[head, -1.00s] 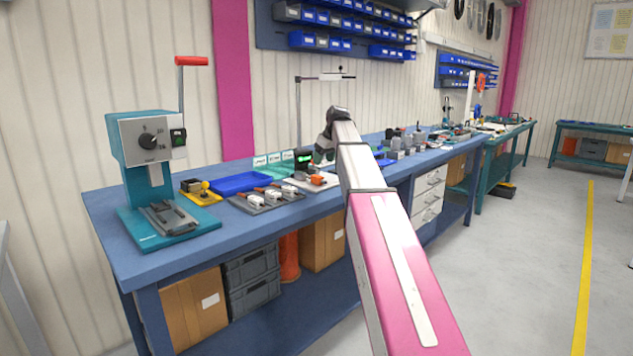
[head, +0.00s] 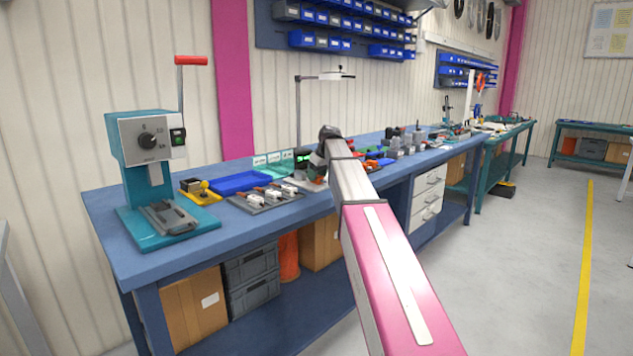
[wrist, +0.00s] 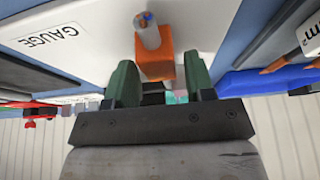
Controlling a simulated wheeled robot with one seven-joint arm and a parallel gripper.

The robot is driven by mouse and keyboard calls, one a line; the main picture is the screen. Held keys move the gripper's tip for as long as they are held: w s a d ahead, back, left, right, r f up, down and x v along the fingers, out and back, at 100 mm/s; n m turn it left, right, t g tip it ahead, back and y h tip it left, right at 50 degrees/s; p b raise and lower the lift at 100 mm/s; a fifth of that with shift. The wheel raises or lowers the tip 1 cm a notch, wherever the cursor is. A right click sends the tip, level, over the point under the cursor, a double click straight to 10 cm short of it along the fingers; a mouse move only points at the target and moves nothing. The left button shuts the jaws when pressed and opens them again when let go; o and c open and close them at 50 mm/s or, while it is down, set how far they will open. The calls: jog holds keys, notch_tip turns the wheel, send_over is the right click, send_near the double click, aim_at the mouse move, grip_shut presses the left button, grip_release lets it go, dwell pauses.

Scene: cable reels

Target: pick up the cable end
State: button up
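The cable end (wrist: 148,32) shows in the wrist view as a short grey cylinder with small blue and red wire tips. It stands out of an orange block (wrist: 155,67) on a white board marked GAUGE (wrist: 85,28). My gripper (wrist: 160,80) has two green fingers, spread apart, with the orange block just beyond and between their tips. A gap shows between the fingers, and I cannot tell whether either touches the block. In the head view, my gripper (head: 319,168) is low over the bench, and the cable end cannot be made out there.
The blue bench (head: 160,262) carries a teal crank machine (head: 152,170), a blue tray (head: 240,182) and a grey rack with several orange-and-white pieces (head: 265,199). A lamp on a post (head: 335,75) stands behind my arm. More tools crowd the bench to the right.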

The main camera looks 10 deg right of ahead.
jog(key=c, duration=0.8)
grip_shut()
jog(key=shift+r, duration=0.15)
